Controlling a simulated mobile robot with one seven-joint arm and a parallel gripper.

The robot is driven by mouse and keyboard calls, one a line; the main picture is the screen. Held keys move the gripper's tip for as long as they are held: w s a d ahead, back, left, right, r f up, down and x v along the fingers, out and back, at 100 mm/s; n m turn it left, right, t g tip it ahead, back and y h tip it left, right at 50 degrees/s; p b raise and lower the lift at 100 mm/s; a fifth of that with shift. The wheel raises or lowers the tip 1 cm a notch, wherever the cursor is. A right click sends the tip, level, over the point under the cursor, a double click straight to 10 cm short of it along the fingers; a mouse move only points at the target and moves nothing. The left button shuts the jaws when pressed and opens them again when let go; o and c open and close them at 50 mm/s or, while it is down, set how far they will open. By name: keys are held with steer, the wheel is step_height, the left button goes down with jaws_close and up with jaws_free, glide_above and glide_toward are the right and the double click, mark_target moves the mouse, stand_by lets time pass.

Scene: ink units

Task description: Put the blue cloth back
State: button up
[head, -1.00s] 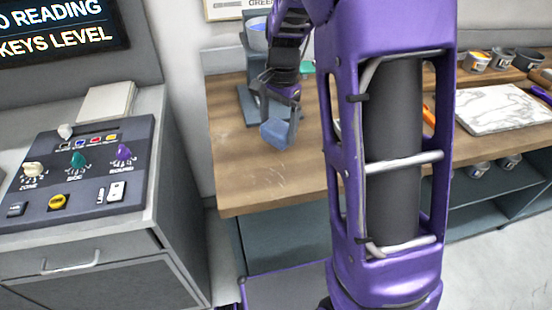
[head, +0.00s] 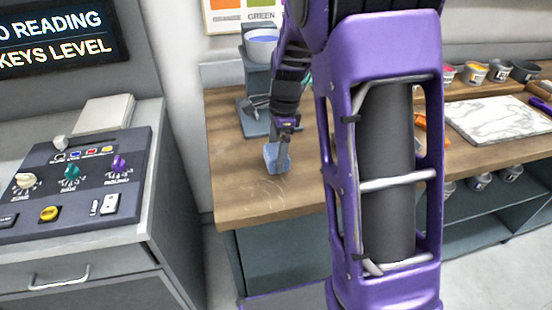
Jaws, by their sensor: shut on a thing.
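The blue cloth (head: 270,158) is a small folded blue piece in the head view, at the left part of the wooden table (head: 240,200). My gripper (head: 279,150) points down over it and is shut on it. The cloth is at or just above the table top; I cannot tell whether it touches. My own purple arm hides part of the table to the right of the cloth.
A grey stand with a pale bowl (head: 262,45) stands behind the gripper. A grey console (head: 75,175) with coloured knobs is at the left. A marbled white slab (head: 495,118) and several ink tins (head: 476,74) are at the right. Bare wood lies in front of the cloth.

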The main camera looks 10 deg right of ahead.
steer(key=shift+f, duration=0.9)
steer(key=shift+f, duration=0.15)
steer(key=o, duration=1)
steer(key=shift+c, duration=0.2)
steer(key=r, duration=0.4)
steer(key=d+r+p, duration=0.1)
steer(key=r, duration=0.7)
steer(key=shift+d+r+p, duration=0.15)
steer(key=shift+d+p, duration=0.1)
steer(key=shift+p, duration=0.1)
